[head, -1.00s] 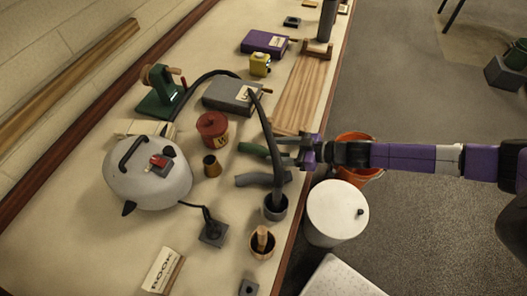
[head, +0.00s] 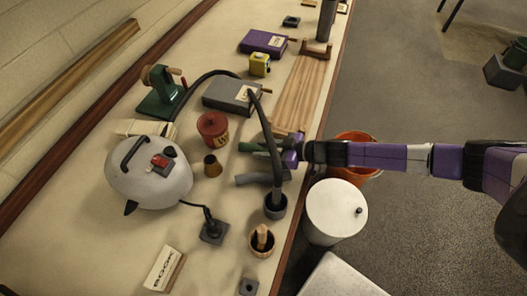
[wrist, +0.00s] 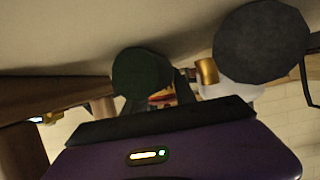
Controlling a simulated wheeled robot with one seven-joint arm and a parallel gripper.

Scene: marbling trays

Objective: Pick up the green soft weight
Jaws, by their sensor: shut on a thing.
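The green soft weight (head: 252,147) is a dark green rounded bar on the table, partly hidden by my gripper and the black hose. My gripper (head: 277,151) reaches in from the right and is shut on it. In the wrist view its dark green round end (wrist: 142,73) shows just beyond the gripper's purple body. I cannot tell whether it is clear of the table.
A grey bar (head: 252,180) lies close on the near side. The black hose (head: 267,123) arches over to a grey cup (head: 275,208). A red canister (head: 212,127) and the grey steamer-like machine (head: 160,180) stand left. A white bin (head: 335,210) stands beside the table.

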